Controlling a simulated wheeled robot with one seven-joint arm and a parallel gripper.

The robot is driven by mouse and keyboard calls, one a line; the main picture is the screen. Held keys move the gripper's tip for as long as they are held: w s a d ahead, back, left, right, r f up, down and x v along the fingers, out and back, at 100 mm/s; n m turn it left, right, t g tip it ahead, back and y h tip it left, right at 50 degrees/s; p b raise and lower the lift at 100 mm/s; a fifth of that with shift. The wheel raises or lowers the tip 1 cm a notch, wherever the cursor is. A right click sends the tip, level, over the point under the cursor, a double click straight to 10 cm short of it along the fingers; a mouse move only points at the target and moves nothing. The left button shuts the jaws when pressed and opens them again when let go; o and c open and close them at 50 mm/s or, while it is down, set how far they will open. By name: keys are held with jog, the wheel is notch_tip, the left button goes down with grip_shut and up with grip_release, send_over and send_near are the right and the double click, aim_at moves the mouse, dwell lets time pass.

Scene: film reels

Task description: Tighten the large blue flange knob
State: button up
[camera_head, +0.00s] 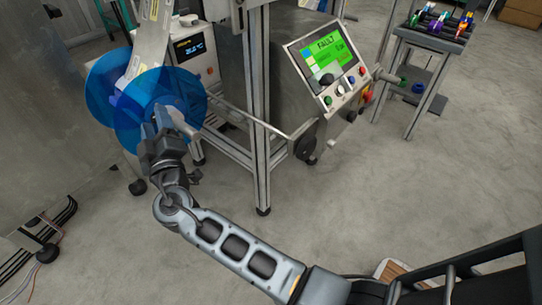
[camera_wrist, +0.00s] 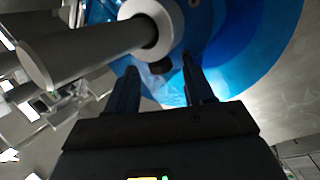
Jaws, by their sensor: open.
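The large blue flange (camera_head: 103,92) is a translucent disc on the reel at the left in the head view, with a second blue disc beside it. In the wrist view, the blue disc (camera_wrist: 258,40) fills the upper right. A grey spindle (camera_wrist: 85,52) with a white collar (camera_wrist: 152,22) stands out from it. A small dark knob (camera_wrist: 161,66) shows below the collar. My gripper (camera_head: 163,120) is at the reel; in the wrist view its fingers (camera_wrist: 159,78) are open, one on each side of the knob. Contact cannot be told. The knob is not clear in the head view.
A machine frame with a post (camera_head: 260,150) stands right of the reel. A sloped control panel (camera_head: 328,65) shows a green FAULT screen. A side table (camera_head: 425,42) with coloured items is at the upper right. Cables (camera_head: 45,235) lie at the lower left. The middle floor is clear.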

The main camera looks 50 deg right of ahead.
jog(key=shift+s, duration=0.1)
jog(key=shift+d+r+n+y, duration=0.1)
jog(key=shift+n+y, duration=0.3)
jog(key=shift+y, duration=0.2)
jog(key=shift+d+r+n+y, duration=0.1)
jog(key=shift+n+y, duration=0.3)
jog(key=shift+y, duration=0.2)
jog(key=shift+r+n+g+y+p, duration=0.2)
jog(key=shift+n+g+y+p, duration=0.2)
jog(key=shift+n+y+p, duration=0.4)
jog(key=y+p, duration=0.1)
jog(key=p, duration=0.1)
jog(key=n+g+y+p, duration=0.1)
jog(key=p, duration=0.2)
jog(key=shift+d+r, duration=0.2)
jog(key=shift+r, duration=0.15)
jog(key=n+g+y+p, duration=0.1)
jog(key=y+p, duration=0.1)
jog(key=p, duration=0.3)
jog(key=shift+d+p, duration=0.1)
jog(key=shift+p, duration=0.3)
